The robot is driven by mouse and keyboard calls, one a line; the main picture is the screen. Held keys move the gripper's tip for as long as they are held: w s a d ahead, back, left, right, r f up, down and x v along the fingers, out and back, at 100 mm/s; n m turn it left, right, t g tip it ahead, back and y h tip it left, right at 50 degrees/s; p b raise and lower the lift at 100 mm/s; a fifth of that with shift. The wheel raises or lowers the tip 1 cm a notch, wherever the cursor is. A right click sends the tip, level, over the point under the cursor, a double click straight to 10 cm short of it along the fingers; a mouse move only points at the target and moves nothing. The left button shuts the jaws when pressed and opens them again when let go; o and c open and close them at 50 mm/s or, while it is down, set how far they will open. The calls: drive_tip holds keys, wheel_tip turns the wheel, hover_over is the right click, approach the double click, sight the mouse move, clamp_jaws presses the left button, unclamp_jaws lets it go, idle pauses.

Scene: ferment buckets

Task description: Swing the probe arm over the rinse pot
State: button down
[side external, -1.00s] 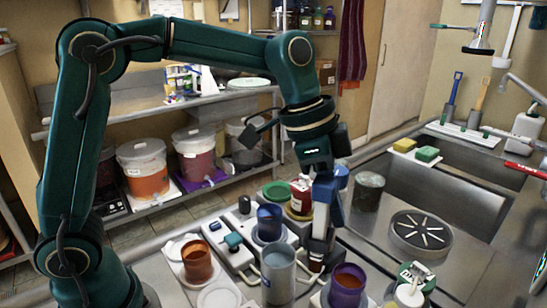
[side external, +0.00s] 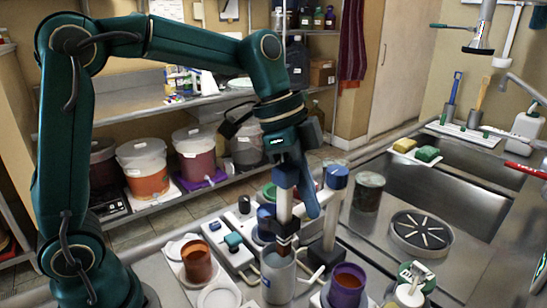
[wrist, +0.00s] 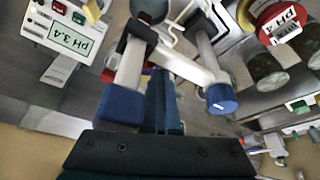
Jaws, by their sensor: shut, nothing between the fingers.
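The probe arm is a pale bar on a white post (side external: 331,225) with a blue cap (side external: 336,177). Its free end carries a blue block (side external: 286,176) with a probe hanging below. My gripper (side external: 312,211) is shut and empty, between block and cap. In the wrist view its fingers (wrist: 161,75) are close against the bar (wrist: 180,66); contact is unclear.
A purple cup (side external: 346,288) stands right of the grey pot, an orange cup (side external: 198,263) left. The pH meter (wrist: 62,28) shows in the wrist view, with a red pH bottle (wrist: 280,22) opposite. The sink (side external: 455,190) lies right.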

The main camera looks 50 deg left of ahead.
drive_tip(key=shift+s+a, duration=0.2)
drive_tip(key=shift+s, duration=0.05)
drive_tip(key=d, duration=0.5)
drive_tip(key=w+a+v, duration=0.1)
drive_tip(key=w+v, duration=0.1)
drive_tip(key=v, duration=0.8)
wheel_tip(320, 180, down, 10)
drive_tip(key=d+m, duration=0.1)
drive_tip(key=m, duration=0.2)
drive_tip(key=shift+d+g, duration=0.35)
drive_tip(key=shift+g, duration=0.05)
idle(0.3)
drive_tip(key=shift+w+r, duration=0.1)
